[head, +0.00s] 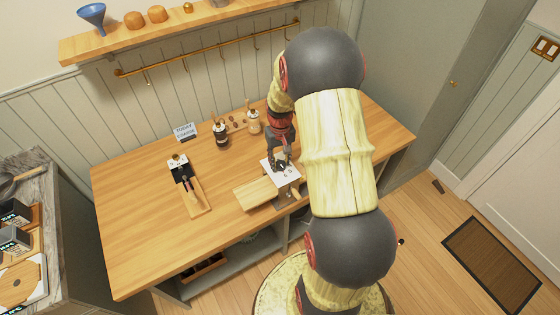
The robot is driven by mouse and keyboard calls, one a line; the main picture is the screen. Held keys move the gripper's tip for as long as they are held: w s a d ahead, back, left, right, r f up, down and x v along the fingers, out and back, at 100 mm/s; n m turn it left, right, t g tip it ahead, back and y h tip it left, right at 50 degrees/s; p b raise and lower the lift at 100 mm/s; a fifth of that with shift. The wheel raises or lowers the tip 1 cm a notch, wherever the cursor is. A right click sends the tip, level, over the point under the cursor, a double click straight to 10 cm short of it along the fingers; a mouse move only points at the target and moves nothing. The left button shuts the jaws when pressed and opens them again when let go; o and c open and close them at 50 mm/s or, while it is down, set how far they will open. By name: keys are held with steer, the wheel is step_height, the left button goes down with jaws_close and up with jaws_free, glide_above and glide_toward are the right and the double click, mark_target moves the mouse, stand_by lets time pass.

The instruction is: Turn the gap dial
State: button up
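A small device with a white top plate (287,180) stands on the wooden table, right of centre and close to the front edge. A dark round part (281,166), which looks like the dial, sits on that plate. My gripper (281,160) points down at the plate from behind and covers part of it. The fingertips are at or just above the dark part. They are too small and overlapped to tell whether they touch it or how far apart they are. No dial markings can be read.
A wooden board (255,193) lies left of the device. Further left is a black-and-wood tool with a white top (178,163). Two jars (221,136) (254,122) and a small sign (185,131) stand at the back. The table's left part is clear.

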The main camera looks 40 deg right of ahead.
mark_target(280, 163)
steer(key=o, duration=0.4)
step_height(280, 163, up, 12)
stand_by(0.7)
stand_by(0.5)
steer(key=s+a+r+n+t+b, duration=0.1)
steer(key=s+a+r+t+b, duration=0.1)
steer(key=s+a, duration=0.3)
steer(key=s+a+r+n+t+b, duration=0.1)
steer(key=s+a+r+n+b, duration=0.1)
steer(key=a, duration=1.1)
steer(key=s+a+r+n+t+b, duration=0.2)
steer(key=s+a+r+b, duration=0.2)
steer(key=s+a+b, duration=0.2)
steer(key=s+a, duration=0.2)
steer(key=a, duration=0.1)
steer(key=shift+a+t, duration=0.15)
steer(key=shift+t, duration=0.15)
